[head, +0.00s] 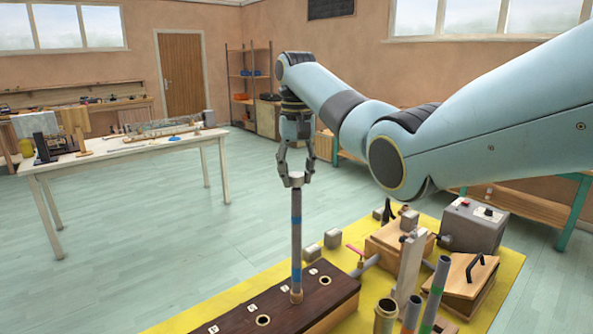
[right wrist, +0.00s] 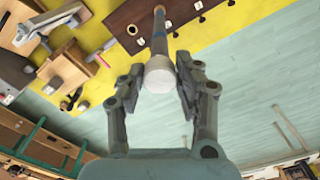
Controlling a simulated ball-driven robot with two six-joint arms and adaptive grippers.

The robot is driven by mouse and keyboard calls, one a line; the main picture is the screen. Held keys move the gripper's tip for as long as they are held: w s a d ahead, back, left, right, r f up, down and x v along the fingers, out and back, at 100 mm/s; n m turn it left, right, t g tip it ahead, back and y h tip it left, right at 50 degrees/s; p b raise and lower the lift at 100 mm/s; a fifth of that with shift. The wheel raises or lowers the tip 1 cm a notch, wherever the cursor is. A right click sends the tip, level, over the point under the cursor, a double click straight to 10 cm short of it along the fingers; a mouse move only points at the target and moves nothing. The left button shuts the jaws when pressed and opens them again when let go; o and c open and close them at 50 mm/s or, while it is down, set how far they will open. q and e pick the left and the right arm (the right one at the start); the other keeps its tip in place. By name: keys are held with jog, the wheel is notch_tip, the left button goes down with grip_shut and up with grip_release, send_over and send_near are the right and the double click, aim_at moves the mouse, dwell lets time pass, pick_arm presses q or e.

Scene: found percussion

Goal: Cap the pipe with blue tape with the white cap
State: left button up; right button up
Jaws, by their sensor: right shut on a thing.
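The pipe with blue tape (head: 296,235) stands upright in a hole of the dark wooden block (head: 335,291). My right gripper (head: 296,181) points down over the pipe, shut on the cap. In the right wrist view its fingers (right wrist: 159,88) lie on both sides of the cap. My left gripper is not in view.
Other pipes, one with an orange band (head: 411,314) and one with a green band (head: 436,288), stand at the front right. A grey box (head: 472,226) and wooden pieces (head: 386,243) crowd the yellow mat (head: 510,240). A white table (head: 120,152) is far left.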

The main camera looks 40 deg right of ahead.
aim_at(297, 174)
dwell(0.4)
jog(key=shift+r+p, duration=0.1)
jog(key=shift+p, duration=0.2)
jog(key=shift+s+f, duration=0.1)
jog(key=shift+f, duration=1.6)
dwell(0.7)
jog(key=o, duration=0.9)
jog(key=shift+c, duration=0.2)
